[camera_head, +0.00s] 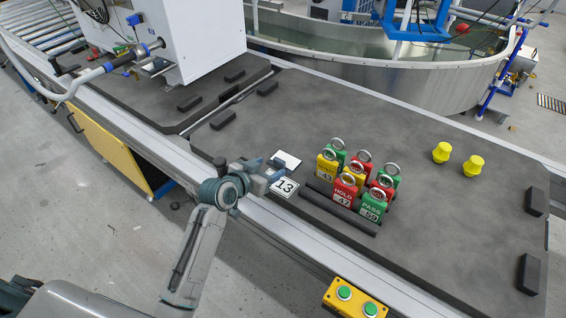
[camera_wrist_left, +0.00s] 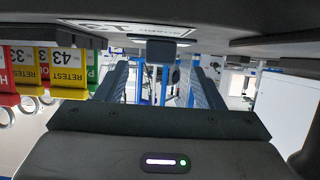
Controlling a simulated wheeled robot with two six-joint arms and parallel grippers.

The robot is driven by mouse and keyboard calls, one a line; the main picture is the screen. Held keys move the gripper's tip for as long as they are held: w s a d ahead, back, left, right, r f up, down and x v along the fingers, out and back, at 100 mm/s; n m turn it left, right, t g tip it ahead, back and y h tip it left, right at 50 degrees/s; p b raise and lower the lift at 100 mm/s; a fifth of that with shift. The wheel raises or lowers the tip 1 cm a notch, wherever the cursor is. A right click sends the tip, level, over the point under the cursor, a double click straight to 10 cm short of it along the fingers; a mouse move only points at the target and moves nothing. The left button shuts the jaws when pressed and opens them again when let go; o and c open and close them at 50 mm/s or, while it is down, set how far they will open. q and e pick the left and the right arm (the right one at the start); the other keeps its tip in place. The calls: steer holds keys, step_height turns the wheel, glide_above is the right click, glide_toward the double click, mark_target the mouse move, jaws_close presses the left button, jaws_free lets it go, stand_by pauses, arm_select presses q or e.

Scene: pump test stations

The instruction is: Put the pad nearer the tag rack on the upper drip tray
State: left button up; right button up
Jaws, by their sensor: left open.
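The tag rack (camera_head: 340,209) is a dark bar with several red, yellow and green lock-shaped tags, such as the red HOLD tag (camera_head: 344,191), behind it. My left gripper (camera_head: 268,173) is open, low over the table edge left of the rack, next to a white card marked 13 (camera_head: 284,187). A small blue-grey block (camera_head: 278,163), possibly a pad, is at its fingertips by a white plate (camera_head: 289,158). In the left wrist view this block (camera_wrist_left: 160,42) shows ahead between the open fingers (camera_wrist_left: 160,88). I cannot tell which surface is the upper drip tray.
Two yellow knobs (camera_head: 458,158) stand at the right on the grey tabletop (camera_head: 400,235). Small black blocks (camera_head: 223,117) lie near its edges. A white machine (camera_head: 190,38) stands upper left. A yellow button box (camera_head: 355,299) is at the front edge.

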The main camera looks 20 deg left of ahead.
mark_target(278, 162)
arm_select(q)
steer(key=x, duration=0.5)
steer(key=shift+w, duration=0.25)
steer(key=c, duration=1.1)
steer(key=shift+r, duration=0.1)
steer(key=shift+c, duration=0.2)
